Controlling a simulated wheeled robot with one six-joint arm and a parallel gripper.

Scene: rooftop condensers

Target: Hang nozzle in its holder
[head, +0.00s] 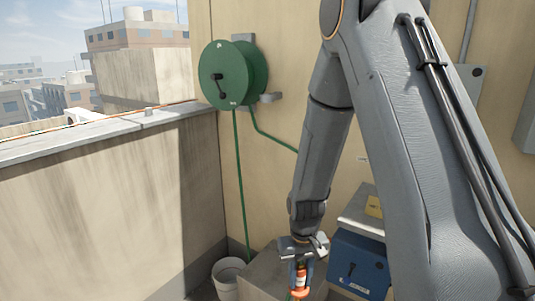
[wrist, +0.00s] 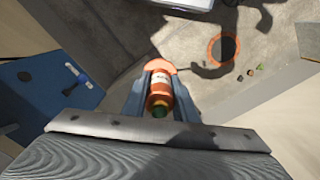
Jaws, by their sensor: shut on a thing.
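The nozzle (head: 300,280) is an orange piece with a pale label band. My gripper (head: 302,262) is shut on it, low in front of the wall. In the wrist view the nozzle (wrist: 159,92) sits between the two blue-grey fingers, with a wider orange end at the far side and a dark green end near me. An orange ring (wrist: 212,41) with a dark middle shows apart from the nozzle in the wrist view; I cannot tell whether it is the holder. A green hose (head: 240,180) hangs from the green reel (head: 236,75) on the wall.
A white bucket (head: 228,272) stands on the floor left of my gripper. A small grey bracket (head: 271,97) is beside the reel. A parapet (head: 110,200) bounds the left.

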